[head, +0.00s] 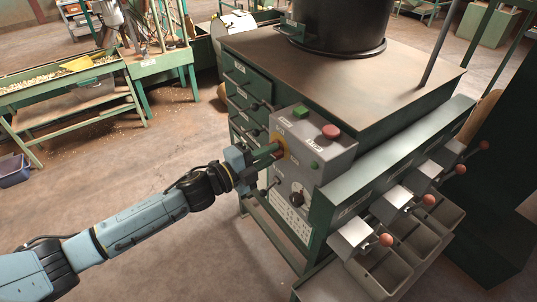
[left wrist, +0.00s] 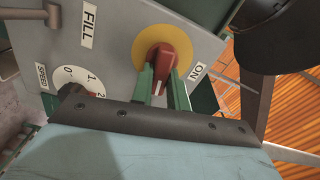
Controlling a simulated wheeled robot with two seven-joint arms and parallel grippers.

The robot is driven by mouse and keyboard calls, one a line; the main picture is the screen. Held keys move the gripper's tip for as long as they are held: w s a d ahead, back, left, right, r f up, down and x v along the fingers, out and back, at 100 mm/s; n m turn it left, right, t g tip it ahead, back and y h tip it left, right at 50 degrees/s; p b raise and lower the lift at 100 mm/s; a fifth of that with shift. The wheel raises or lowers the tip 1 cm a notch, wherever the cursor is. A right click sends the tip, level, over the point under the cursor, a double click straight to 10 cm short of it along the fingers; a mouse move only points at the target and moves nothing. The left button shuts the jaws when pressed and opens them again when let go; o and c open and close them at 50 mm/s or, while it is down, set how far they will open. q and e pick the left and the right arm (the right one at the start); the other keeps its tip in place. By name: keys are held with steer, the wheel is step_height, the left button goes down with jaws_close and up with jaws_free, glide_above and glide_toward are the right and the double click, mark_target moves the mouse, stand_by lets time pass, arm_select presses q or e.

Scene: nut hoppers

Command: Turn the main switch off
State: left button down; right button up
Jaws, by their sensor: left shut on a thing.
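The main switch is a red rotary handle (left wrist: 164,61) on a yellow round plate (left wrist: 141,42), with an ON label (left wrist: 196,71) beside it in the left wrist view. It sits on the grey control box (head: 331,155); in the head view the yellow plate (head: 286,149) is partly hidden by my gripper. My left gripper (head: 272,151) reaches the box from the left. Its two green fingers (left wrist: 163,86) stand on either side of the red handle and are shut on it. I cannot tell exactly which mark the handle points to. My right gripper is in neither view.
The box also carries a green button (head: 301,112), a red mushroom button (head: 330,132) and a black speed dial (head: 297,198). Grey chutes with red-knobbed levers (head: 386,240) line the right side. Open floor lies left of the machine.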

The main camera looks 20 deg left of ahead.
arm_select(q)
steer(key=shift+f+m, duration=0.1)
steer(key=shift+m, duration=1)
steer(key=c, duration=1.4)
jaws_free()
steer(key=shift+o, duration=0.2)
steer(key=shift+s, duration=0.1)
steer(key=b+v, duration=0.2)
steer(key=v, duration=1.1)
steer(key=shift+a, duration=0.1)
